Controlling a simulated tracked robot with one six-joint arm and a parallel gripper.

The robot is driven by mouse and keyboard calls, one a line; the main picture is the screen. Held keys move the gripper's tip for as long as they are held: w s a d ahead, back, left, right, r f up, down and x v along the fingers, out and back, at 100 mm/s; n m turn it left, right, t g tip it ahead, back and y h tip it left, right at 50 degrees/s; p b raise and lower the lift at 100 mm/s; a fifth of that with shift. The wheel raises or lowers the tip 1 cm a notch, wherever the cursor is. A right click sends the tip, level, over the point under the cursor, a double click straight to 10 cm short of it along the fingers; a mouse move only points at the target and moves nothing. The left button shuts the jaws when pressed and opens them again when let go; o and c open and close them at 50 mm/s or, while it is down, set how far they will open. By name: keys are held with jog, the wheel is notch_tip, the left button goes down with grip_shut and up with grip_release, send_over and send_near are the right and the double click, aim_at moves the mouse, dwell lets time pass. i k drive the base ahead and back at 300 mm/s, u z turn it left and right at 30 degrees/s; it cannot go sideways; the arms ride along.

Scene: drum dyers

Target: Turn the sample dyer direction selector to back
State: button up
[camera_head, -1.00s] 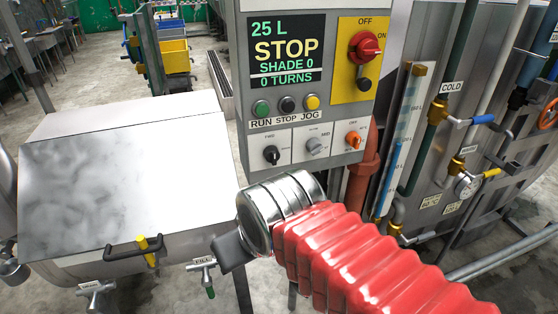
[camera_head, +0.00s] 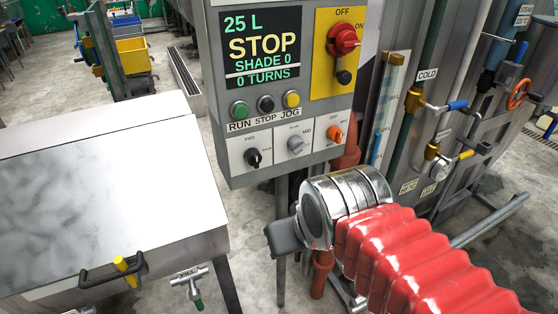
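The sample dyer control panel (camera_head: 212,135) stands upright at the centre. Its screen (camera_head: 262,48) reads 25 L, STOP, SHADE 0, 0 TURNS. The direction selector (camera_head: 253,157) is the black knob at the lower left of the panel, with FWD printed at its upper left and a tiny label at its right. Which way its pointer faces is too small to tell. My gripper (camera_head: 286,236) shows as a dark grey block in front of my chrome wrist, below the panel and apart from the knob. Its fingertips cannot be made out separately.
A grey knob (camera_head: 295,144) and an orange knob (camera_head: 334,133) sit right of the selector. RUN, STOP and JOG buttons are above, with a red OFF/ON switch (camera_head: 342,40) at upper right. A metal vat (camera_head: 100,190) stands at left. Pipes and valves crowd the right.

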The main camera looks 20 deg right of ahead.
aim_at(252, 156)
jog(key=z, duration=0.7)
jog(key=k, duration=0.95)
jog(key=u, duration=1.35)
jog(key=i, duration=0.5)
jog(key=u, duration=0.1)
